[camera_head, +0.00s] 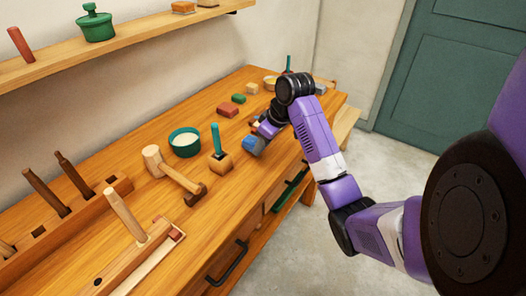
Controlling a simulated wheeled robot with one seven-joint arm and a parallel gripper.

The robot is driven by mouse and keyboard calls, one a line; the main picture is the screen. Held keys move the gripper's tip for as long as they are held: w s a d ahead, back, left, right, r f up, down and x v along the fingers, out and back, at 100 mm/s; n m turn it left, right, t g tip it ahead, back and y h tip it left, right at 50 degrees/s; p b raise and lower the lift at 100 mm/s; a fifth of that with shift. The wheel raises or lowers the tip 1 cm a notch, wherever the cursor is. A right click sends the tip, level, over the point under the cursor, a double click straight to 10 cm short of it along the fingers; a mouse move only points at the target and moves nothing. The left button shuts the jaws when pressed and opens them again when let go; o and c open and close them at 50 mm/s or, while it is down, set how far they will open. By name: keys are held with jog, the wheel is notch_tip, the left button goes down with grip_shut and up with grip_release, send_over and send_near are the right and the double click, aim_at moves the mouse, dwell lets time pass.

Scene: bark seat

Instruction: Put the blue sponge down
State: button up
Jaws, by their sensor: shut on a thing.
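The blue sponge (254,146) shows at the end of my gripper (262,137), low over the wooden workbench near its front edge. My gripper is shut on it. The arm comes in from the right and its wrist hides part of the gripper and the fingertips. I cannot tell whether the sponge touches the bench top (232,192).
Behind are a red block (228,110) and a green block (239,98). A wall shelf (110,50) hangs above. Bare bench lies at the front.

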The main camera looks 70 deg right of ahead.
jog(key=shift+f, duration=1.35)
jog(key=shift+f, duration=0.1)
jog(key=o, duration=1.2)
jog(key=shift+p+v, duration=2.15)
jog(key=shift+v, duration=4)
